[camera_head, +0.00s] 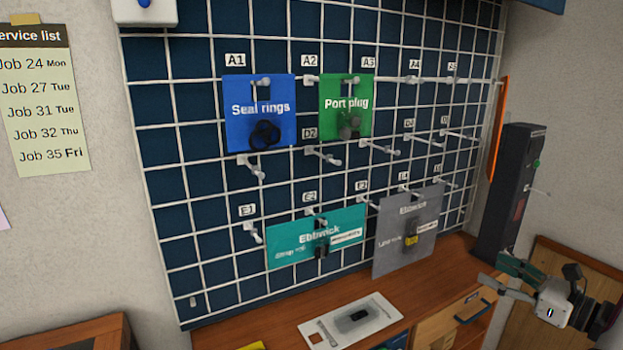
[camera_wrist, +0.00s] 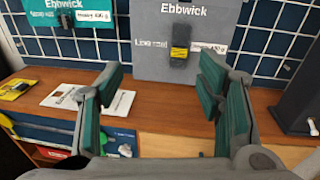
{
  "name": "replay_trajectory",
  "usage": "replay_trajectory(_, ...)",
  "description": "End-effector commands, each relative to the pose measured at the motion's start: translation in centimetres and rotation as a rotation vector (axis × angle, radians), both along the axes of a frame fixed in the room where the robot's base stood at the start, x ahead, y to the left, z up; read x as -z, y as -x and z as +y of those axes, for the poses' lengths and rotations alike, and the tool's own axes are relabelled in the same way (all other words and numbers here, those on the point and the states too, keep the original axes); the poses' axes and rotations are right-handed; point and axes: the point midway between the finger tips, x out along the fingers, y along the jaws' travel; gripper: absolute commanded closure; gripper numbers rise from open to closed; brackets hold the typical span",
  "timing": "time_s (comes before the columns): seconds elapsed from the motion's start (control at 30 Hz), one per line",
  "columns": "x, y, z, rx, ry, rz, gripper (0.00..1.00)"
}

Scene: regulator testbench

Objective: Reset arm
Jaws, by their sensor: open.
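My gripper (camera_head: 500,275) is at the lower right of the head view, in front of the wooden bench. In the wrist view its two green-padded fingers (camera_wrist: 160,82) are spread wide with nothing between them. Beyond them, the grey Ebbwick packet (camera_wrist: 185,15) hangs above the bench, apart from the fingers. The same grey packet (camera_head: 392,255) hangs low on the wire grid in the head view. The teal Ebbwick packet (camera_head: 290,238) hangs to its left.
A blue Seal rings packet (camera_head: 240,110) and a green Port plug packet (camera_head: 330,90) hang higher on the grid (camera_head: 190,200). Pegs stick out of it. A white card (camera_head: 325,328) lies on the bench (camera_head: 450,268). A dark upright unit (camera_head: 510,190) stands at the right.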

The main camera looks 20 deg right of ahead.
Motion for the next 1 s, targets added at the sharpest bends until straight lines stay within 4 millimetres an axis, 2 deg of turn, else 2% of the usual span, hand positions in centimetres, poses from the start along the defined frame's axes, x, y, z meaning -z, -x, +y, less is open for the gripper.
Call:
replay_trajectory(0.17,-1.8,-1.8,3.2,-0.110,0.060,0.030,0.40)
replay_trajectory(0.37,-4.4,-3.9,8.8,-0.293,0.169,0.077,0.40)
replay_trajectory(0.47,-6.0,-4.8,12.8,-0.423,0.255,0.108,0.40)
replay_trajectory(0.57,-7.9,-5.1,18.1,-0.593,0.378,0.141,0.40)
replay_trajectory(0.7,-10.1,-3.8,25.6,-0.853,0.599,0.180,0.40)
replay_trajectory(0.8,-11.3,-2.0,30.0,-1.028,0.773,0.194,0.40)
replay_trajectory(0.9,-12.3,0.4,33.6,-1.191,0.959,0.193,0.40)
replay_trajectory(1.0,-13.1,3.0,36.2,-1.337,1.156,0.180,0.40)
